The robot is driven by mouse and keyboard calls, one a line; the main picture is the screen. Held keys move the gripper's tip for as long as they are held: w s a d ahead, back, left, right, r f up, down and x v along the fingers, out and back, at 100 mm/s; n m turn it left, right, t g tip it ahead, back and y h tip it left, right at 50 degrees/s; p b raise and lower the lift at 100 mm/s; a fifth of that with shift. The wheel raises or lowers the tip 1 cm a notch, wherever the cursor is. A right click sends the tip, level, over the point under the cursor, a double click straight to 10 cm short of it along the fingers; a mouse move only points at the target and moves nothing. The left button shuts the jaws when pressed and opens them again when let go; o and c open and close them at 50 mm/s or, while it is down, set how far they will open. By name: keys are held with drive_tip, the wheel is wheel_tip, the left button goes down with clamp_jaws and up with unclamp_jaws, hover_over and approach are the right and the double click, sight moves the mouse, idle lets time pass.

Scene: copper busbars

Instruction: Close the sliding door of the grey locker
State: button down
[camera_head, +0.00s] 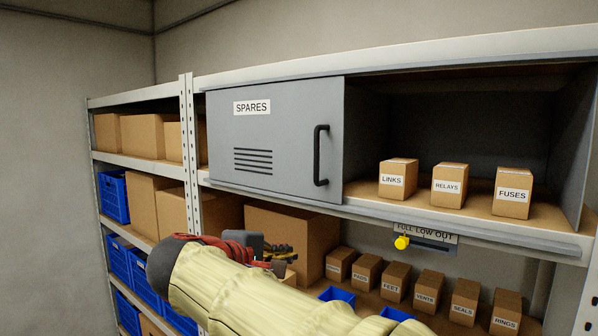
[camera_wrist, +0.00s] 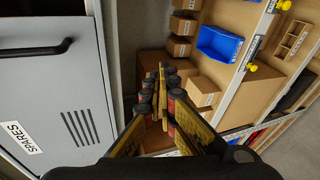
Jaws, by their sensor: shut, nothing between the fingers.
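The grey sliding door (camera_head: 290,105) labelled SPARES covers the left part of the grey locker (camera_head: 460,115). The locker's right part is open and shows its dark inside. The door has a black vertical handle (camera_head: 321,155) near its right edge. In the wrist view the door (camera_wrist: 50,95) is on the left, with the handle (camera_wrist: 35,50) at upper left. My gripper (camera_head: 283,252) is below the door, in front of the shelf underneath, apart from the handle. In the wrist view my gripper (camera_wrist: 161,82) is shut and empty.
Small boxes LINKS (camera_head: 398,181), RELAYS (camera_head: 449,186) and FUSES (camera_head: 513,195) stand in the open part. A yellow knob (camera_head: 402,242) hangs under the locker. A large carton (camera_head: 300,238) and several small boxes stand on the shelf below. Blue crates (camera_head: 115,197) are at left.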

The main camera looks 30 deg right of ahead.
drive_tip(key=w+a+r+t+h+p, duration=0.1)
drive_tip(key=w+r+p, duration=0.15)
drive_tip(key=r, duration=0.45)
drive_tip(key=w+a+r+h+p, duration=0.1)
drive_tip(key=w+r+h+p, duration=0.15)
drive_tip(key=r, duration=0.35)
drive_tip(key=p, duration=0.2)
approach(301, 178)
drive_tip(key=shift+n+y, duration=0.25)
drive_tip(key=shift+n, duration=0.05)
drive_tip(key=x, duration=0.4)
drive_tip(key=shift+d+r, duration=0.1)
drive_tip(key=shift+r, duration=0.05)
drive_tip(key=s, duration=0.2)
drive_tip(key=s+p, duration=0.1)
drive_tip(key=shift+s+d+r, duration=0.2)
drive_tip(key=shift+s+r, duration=0.05)
drive_tip(key=shift+s, duration=0.1)
drive_tip(key=shift+s, duration=0.15)
